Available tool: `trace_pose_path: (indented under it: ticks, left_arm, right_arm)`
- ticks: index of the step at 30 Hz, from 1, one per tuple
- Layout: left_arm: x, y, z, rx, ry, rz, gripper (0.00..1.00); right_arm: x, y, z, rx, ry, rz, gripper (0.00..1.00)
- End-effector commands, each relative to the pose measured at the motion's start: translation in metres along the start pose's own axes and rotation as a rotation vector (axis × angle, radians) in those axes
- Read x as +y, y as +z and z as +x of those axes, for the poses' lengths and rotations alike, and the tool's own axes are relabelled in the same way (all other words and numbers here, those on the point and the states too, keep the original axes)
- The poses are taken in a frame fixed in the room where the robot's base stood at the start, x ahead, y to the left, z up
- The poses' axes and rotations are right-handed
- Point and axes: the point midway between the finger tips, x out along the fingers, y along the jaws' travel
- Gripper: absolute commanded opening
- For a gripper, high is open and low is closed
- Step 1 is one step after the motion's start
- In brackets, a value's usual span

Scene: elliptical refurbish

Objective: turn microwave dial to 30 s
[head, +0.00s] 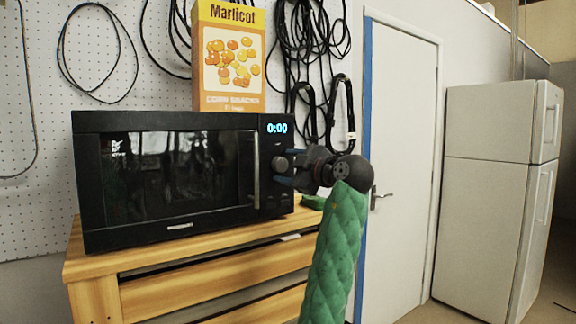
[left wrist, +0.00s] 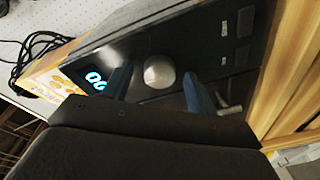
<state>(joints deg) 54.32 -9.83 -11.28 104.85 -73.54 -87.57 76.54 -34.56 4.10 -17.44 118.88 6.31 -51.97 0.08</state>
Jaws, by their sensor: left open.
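The black microwave (head: 180,118) stands on a wooden cabinet. Its display (head: 277,128) reads 0:00, and it shows partly in the left wrist view (left wrist: 94,78). The round dial (head: 280,163) sits below the display; in the left wrist view the silver dial (left wrist: 159,71) is seen face-on. My left gripper (head: 287,172) is at the control panel, close to the dial. In the left wrist view its blue fingers (left wrist: 157,88) are open, one on each side of the dial. I cannot tell whether they touch it. My right gripper is not in view.
A yellow Marlicot box (head: 228,58) stands on top of the microwave. The vertical door handle (head: 256,170) is just left of the dial. The wooden cabinet (head: 200,276) is below. Black cables (head: 310,45) hang on the wall behind. A white fridge (head: 490,190) stands at right.

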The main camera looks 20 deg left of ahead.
Motion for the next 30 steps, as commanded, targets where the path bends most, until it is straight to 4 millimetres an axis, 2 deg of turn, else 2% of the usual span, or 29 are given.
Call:
trace_pose_path:
  ticks: [9, 16, 23, 30]
  left_arm:
    - [-0.0002, 0.0001, 0.0028, -0.001, 0.0, 0.0, 0.58]
    - [-0.0004, 0.0002, 0.0026, -0.001, 0.0, 0.0, 0.14]
    - [-0.001, 0.0005, 0.0026, 0.0, 0.001, 0.014, 0.14]
    - [-0.0024, 0.0015, 0.0025, 0.006, 0.011, 0.117, 0.14]
  right_arm:
    - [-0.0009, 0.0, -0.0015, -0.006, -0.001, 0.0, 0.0]
    - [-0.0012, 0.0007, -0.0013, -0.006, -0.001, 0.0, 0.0]
    - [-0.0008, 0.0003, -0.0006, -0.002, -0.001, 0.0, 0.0]
    - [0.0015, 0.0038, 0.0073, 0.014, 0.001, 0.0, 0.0]
